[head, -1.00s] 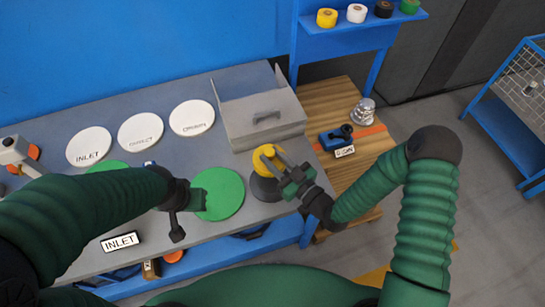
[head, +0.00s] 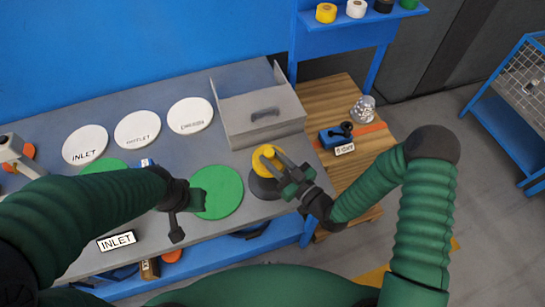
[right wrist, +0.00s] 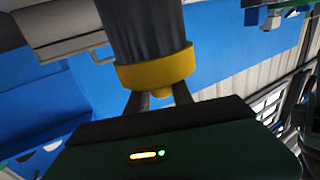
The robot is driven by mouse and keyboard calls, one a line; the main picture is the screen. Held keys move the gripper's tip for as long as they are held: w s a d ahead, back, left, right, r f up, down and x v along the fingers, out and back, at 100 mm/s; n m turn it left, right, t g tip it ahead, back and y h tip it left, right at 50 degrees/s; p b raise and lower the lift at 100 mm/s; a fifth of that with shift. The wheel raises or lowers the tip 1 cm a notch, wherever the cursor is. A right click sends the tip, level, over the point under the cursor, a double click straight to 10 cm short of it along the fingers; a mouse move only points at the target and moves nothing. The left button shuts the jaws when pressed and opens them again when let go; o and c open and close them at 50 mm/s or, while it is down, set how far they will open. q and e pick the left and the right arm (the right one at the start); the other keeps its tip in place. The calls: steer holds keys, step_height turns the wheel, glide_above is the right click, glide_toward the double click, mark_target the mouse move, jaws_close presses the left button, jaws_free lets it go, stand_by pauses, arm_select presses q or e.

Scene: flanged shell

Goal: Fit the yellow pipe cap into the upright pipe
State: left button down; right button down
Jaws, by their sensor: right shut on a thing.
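The yellow pipe cap (head: 267,161) sits at the top of the dark grey upright pipe (head: 265,188) near the table's front right edge. My right gripper (head: 273,154) is shut on the cap's small knob. In the right wrist view, the yellow cap (right wrist: 155,70) lies against the end of the dark pipe (right wrist: 143,32), lined up with it, with no clear gap. How deep it sits is hidden. My left gripper (head: 185,205) hangs beside a green disc, and its fingers are not clear.
A grey bin (head: 258,115) stands just behind the pipe. The green disc (head: 218,192) lies left of it, with white labelled discs (head: 137,129) farther back. A wooden side table (head: 340,95) on the right holds a blue device (head: 338,137) and a silver part (head: 362,109).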

steer(key=shift+f+b, duration=0.7)
steer(key=shift+f, duration=0.15)
steer(key=c, duration=1)
jaws_free()
steer(key=shift+r, duration=0.1)
steer(key=shift+c, duration=0.2)
steer(key=shift+d, duration=0.1)
steer(key=v, duration=1.7)
steer(key=shift+b, duration=0.4)
steer(key=shift+w, duration=0.1)
